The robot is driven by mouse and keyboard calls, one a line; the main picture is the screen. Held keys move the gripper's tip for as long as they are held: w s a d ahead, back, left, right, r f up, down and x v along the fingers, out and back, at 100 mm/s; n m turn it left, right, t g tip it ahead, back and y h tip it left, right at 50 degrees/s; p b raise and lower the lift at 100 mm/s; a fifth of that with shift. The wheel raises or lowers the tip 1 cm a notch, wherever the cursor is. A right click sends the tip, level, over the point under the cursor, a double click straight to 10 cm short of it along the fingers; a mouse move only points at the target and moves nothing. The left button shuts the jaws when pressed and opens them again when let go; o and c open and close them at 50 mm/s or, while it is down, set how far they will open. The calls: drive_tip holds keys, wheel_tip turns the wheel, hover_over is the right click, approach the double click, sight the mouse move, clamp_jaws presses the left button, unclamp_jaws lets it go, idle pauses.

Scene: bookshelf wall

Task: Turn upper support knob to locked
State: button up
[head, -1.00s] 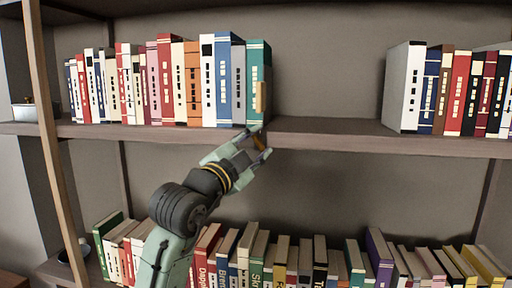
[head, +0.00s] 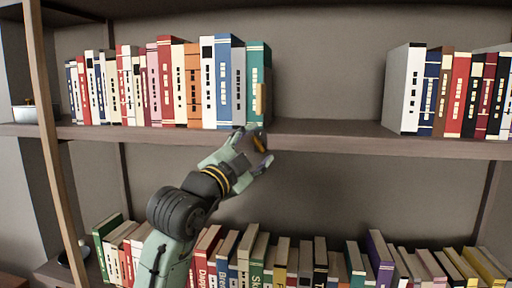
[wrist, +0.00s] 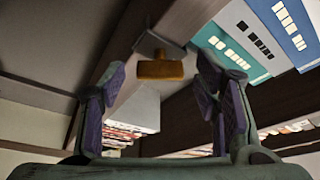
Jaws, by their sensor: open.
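The orange-brown knob (head: 260,144) is at the front edge of the upper shelf, below the end of the book row. In the wrist view the knob (wrist: 161,69) shows as a wide bar on a short stem with a grey plate behind it. It lies nearly level across that picture. My gripper (head: 253,147) is open just below the shelf edge, with its fingers around the knob's place in the head view. In the wrist view the purple-padded fingers stand left and right of the knob, with visible gaps on both sides. I see no contact.
The upper shelf (head: 330,143) holds a book row ending in a teal book (head: 258,70), just above my gripper. A tan upright piece (head: 260,99) stands by that book. More books (head: 290,262) fill the lower shelf. A wooden post (head: 52,150) stands at left.

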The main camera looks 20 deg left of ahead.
drive_tip(key=v, duration=1.1)
drive_tip(key=shift+s, duration=0.3)
